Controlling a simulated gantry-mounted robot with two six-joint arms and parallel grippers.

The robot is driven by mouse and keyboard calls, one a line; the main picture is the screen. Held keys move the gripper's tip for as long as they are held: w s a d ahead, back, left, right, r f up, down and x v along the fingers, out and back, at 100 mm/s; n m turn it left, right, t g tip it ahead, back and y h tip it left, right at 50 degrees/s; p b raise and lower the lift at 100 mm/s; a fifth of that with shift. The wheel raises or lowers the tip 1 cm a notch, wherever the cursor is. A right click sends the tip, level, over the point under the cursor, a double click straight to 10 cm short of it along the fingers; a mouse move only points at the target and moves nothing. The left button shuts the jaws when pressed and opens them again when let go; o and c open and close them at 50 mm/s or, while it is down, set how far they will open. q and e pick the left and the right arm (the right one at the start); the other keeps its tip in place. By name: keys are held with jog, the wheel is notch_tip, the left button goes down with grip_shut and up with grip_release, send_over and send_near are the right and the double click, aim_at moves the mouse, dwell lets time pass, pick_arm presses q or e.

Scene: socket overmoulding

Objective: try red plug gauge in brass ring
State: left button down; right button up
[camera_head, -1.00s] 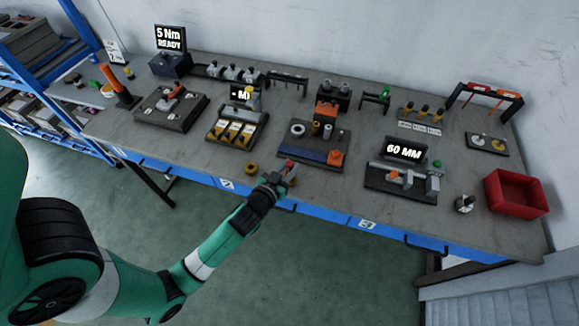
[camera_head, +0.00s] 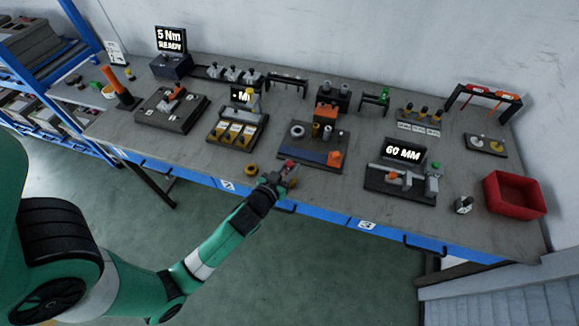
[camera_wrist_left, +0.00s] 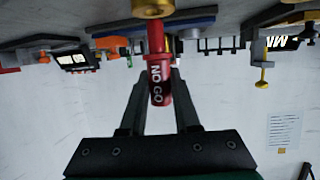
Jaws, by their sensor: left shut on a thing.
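The red plug gauge (camera_wrist_left: 158,80), marked NO GO, is held between the two fingers of my left gripper (camera_wrist_left: 158,92) in the left wrist view. Its narrower red end points toward a brass ring (camera_wrist_left: 152,9), cut off by the top edge of that view. The end appears close to the ring; I cannot tell whether it touches or enters it. In the head view my left gripper (camera_head: 284,174) is at the table's front edge, with the gauge's red tip (camera_head: 289,163) showing. A brass ring (camera_head: 251,169) lies just left of it. My right gripper is not in view.
Behind the gripper stands a fixture board (camera_head: 293,149) with rings and cylinders. To the right are the 60 MM gauge station (camera_head: 378,184) and a red bin (camera_head: 520,207). Bare table lies around the ring.

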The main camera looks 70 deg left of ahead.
pick_arm(q)
jog(key=shift+r+p, duration=2.3)
jog(key=shift+r, duration=0.25)
